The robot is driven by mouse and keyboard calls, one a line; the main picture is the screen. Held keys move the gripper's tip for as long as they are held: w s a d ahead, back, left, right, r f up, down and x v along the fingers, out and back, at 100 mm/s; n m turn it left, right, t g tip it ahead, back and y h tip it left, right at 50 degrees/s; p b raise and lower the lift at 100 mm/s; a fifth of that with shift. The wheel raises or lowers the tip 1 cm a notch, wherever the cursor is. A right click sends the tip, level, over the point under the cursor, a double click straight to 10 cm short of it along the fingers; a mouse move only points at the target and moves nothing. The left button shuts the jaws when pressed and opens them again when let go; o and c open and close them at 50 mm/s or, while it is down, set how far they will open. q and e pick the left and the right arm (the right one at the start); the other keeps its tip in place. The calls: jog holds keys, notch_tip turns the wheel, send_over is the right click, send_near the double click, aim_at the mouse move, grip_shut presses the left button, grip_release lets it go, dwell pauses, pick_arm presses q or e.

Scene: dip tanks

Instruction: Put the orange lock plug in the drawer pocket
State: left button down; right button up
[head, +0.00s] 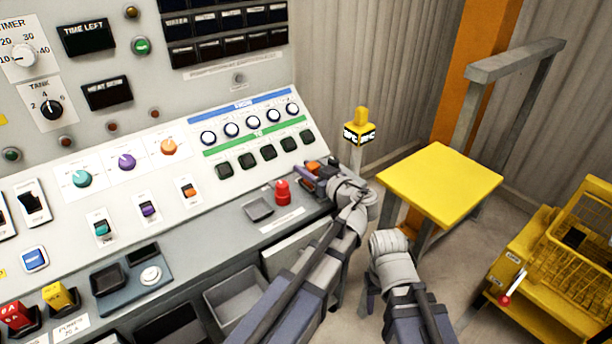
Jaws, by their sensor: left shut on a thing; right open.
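My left gripper (318,170) is shut at the right end of the console ledge. A small orange piece, which looks like the orange lock plug (313,166), shows at its fingertips; the fingers hide much of it. An open grey drawer (222,292) sticks out below the console front, left of my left forearm. Its pocket looks empty where I can see it, and my forearm hides its right part. My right gripper (368,292) is open and low, right of the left forearm; its wrist hides most of it.
A red knob (283,192) stands on the ledge just left of my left gripper, beside a shallow grey square dish (258,209). A yellow-topped post (359,128) and a yellow table (440,185) stand to the right. A yellow basket cart (560,265) is at far right.

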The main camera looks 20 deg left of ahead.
pick_arm(q)
jog(key=shift+f, duration=0.2)
jog(key=c, duration=0.7)
grip_release()
jog(key=shift+r, duration=0.1)
pick_arm(e)
jog(key=shift+f, duration=0.1)
pick_arm(q)
jog(key=shift+o, duration=0.2)
